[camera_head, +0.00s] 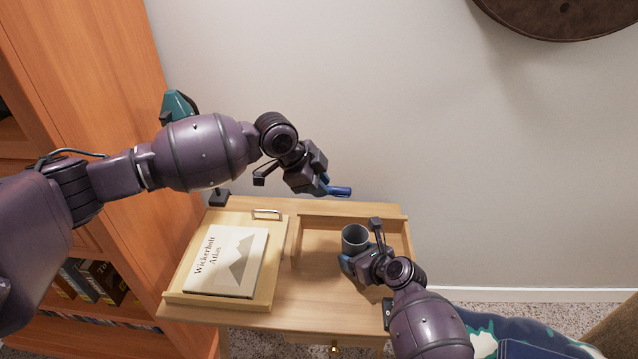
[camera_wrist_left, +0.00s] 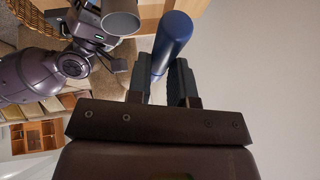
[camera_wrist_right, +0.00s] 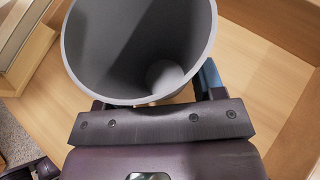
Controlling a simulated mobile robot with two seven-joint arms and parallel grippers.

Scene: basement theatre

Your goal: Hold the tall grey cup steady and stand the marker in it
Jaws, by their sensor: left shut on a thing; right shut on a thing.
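The tall grey cup (camera_head: 354,237) stands upright at the right part of the wooden desk. My right gripper (camera_head: 362,258) is shut on it from the front right. In the right wrist view the cup (camera_wrist_right: 140,40) shows its open mouth, and its inside looks empty. My left gripper (camera_head: 324,186) is shut on the blue marker (camera_head: 340,191) and holds it in the air, above and left of the cup. In the left wrist view the marker (camera_wrist_left: 172,42) sticks out between the fingers. The cup (camera_wrist_left: 120,18) also shows there, apart from the marker.
A book titled Wickerholt Atlas (camera_head: 228,262) lies on a raised wooden stand (camera_head: 275,265) at the left of the desk (camera_head: 320,308). A low rim runs around the desk's back right. An orange bookcase (camera_head: 105,180) stands at the left, and a plain wall is behind.

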